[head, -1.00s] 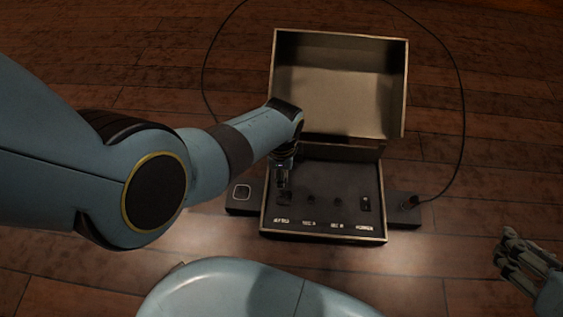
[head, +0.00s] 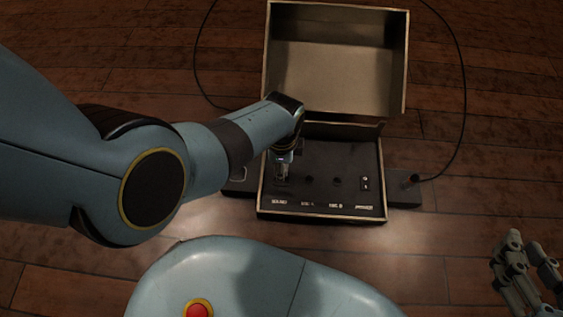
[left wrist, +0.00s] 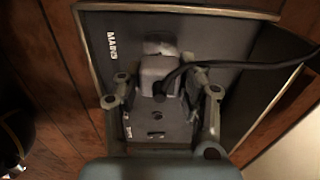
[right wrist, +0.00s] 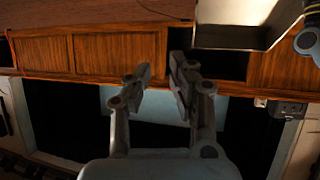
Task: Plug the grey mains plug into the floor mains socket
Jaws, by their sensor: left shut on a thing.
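The floor box (head: 320,215) lies open on the floor, with a row of labelled fittings on its dark panel. My left gripper (head: 283,172) reaches into its left end, over the fitting nearest the left wall. In the left wrist view, the grey mains plug (left wrist: 157,72) is held between the fingers of the left gripper (left wrist: 160,100), close to the panel part marked MAINS. The socket face is hidden behind the plug, so I cannot tell whether they touch. My right gripper (head: 527,280) is open and empty at the lower right, also seen in the right wrist view (right wrist: 158,75).
The lid (head: 335,60) stands raised behind the box. A black cable (left wrist: 235,65) leads from the plug to the right. The wooden floor around is mostly clear.

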